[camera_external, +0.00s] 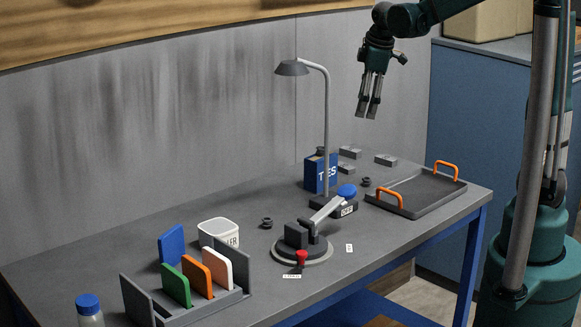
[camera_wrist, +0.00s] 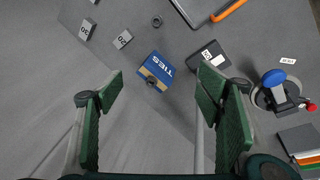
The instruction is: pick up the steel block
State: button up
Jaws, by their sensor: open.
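Three small grey metal blocks lie at the back of the bench, behind the blue box: one (camera_external: 350,152) at the rear, one (camera_external: 386,160) to the right, one (camera_external: 346,168) nearer the box. I cannot tell which is the steel block. My gripper (camera_external: 367,113) is open and empty, pointing down, high above the back of the bench. In the wrist view its green-padded fingers (camera_wrist: 161,78) are wide apart, with the blocks beyond them.
A blue TIES box (camera_external: 314,174) and a tall lamp (camera_external: 327,120) stand close to the blocks. A tray with orange handles (camera_external: 438,205) lies to the right. A lever press (camera_external: 300,245), white tub (camera_external: 217,232) and panel rack (camera_external: 205,308) stand toward the front.

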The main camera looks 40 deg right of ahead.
jog(key=w+d+f+n+g, duration=0.1)
jog(key=w+d+f+n, duration=0.15)
jog(key=w+f, duration=0.2)
jog(key=w+d+f+n+g, duration=0.1)
jog(key=w+d+f, duration=0.25)
jog(key=w, duration=0.25)
jog(key=n+g+p, duration=0.1)
jog(key=n, duration=0.3)
send_over(344, 165)
jog(key=shift+f, duration=6.3)
jog(key=shift+f, duration=1.3)
jog(key=shift+s+f, duration=0.15)
jog(key=shift+f, duration=2.45)
jog(key=c, duration=1.1)
